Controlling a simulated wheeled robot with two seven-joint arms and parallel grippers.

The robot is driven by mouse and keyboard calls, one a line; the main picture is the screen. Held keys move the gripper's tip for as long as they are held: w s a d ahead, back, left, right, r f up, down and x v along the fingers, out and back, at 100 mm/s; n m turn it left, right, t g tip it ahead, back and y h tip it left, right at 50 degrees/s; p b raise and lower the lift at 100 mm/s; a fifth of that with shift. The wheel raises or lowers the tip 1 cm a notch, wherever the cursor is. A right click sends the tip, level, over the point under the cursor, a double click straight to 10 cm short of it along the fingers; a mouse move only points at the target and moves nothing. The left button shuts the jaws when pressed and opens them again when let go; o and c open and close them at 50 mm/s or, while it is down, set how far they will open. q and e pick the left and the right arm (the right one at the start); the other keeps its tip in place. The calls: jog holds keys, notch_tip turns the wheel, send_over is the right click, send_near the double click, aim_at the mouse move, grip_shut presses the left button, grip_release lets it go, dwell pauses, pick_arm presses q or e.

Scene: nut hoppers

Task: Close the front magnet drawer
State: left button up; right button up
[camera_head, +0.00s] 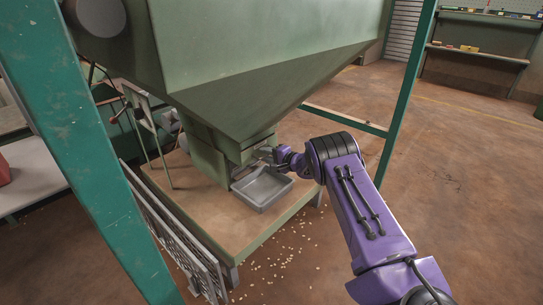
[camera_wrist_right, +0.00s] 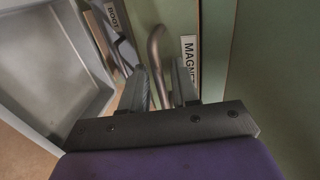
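The magnet drawer front (camera_wrist_right: 178,18) is green and carries a white label reading "MAGN…" (camera_wrist_right: 188,60) in the right wrist view; the rest of the label is covered. A curved metal handle (camera_wrist_right: 156,48) stands out from it. My right gripper (camera_wrist_right: 163,88) has its two dark fingers apart, one on each side of the handle; I cannot tell whether they touch it. In the head view the right gripper (camera_head: 268,155) is at the bottom of the green hopper (camera_head: 235,95), which hides most of the drawer. How far the drawer is out cannot be told. My left gripper is not in view.
A grey metal tray (camera_head: 262,190) lies below the hopper outlet on the wooden stand top (camera_head: 215,225). A "BOOT" label (camera_wrist_right: 112,14) shows beside the handle. Green frame posts (camera_head: 100,170) stand left and right. Pale nuts are scattered on the floor.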

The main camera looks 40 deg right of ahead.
jog(key=p+v, duration=0.4)
jog(key=v, duration=0.6)
jog(key=shift+r, duration=0.2)
